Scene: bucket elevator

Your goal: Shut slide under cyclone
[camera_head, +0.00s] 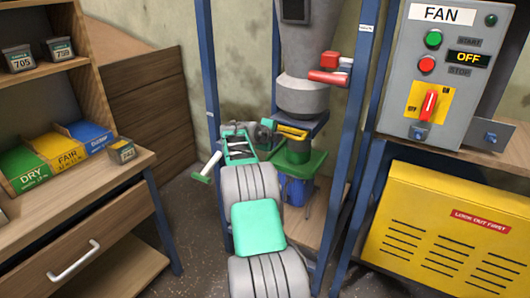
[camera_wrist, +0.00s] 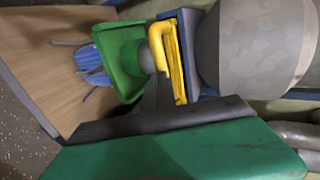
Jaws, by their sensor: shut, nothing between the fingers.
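The cyclone (camera_head: 303,85) is a grey cone and drum hanging in the blue frame; its lower part shows large in the wrist view (camera_wrist: 255,45). Under it is the yellow slide (camera_head: 292,133) in a blue holder. In the wrist view the slide (camera_wrist: 180,75) has a bent yellow handle (camera_wrist: 158,48). My gripper (camera_head: 267,131) is shut and empty, just left of the slide in the head view. In the wrist view its dark fingertips (camera_wrist: 156,92) reach up close by the handle's lower end; whether they touch is unclear. The slide's inner end is hidden.
A green funnel-like piece (camera_wrist: 118,62) and a blue bucket (camera_head: 295,190) stand below the slide. Blue posts (camera_head: 355,110) flank it, with a red handle (camera_head: 328,77) above right. A fan panel (camera_head: 437,75) and yellow cabinet (camera_head: 450,225) are right; a wooden bench (camera_head: 90,200) is left.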

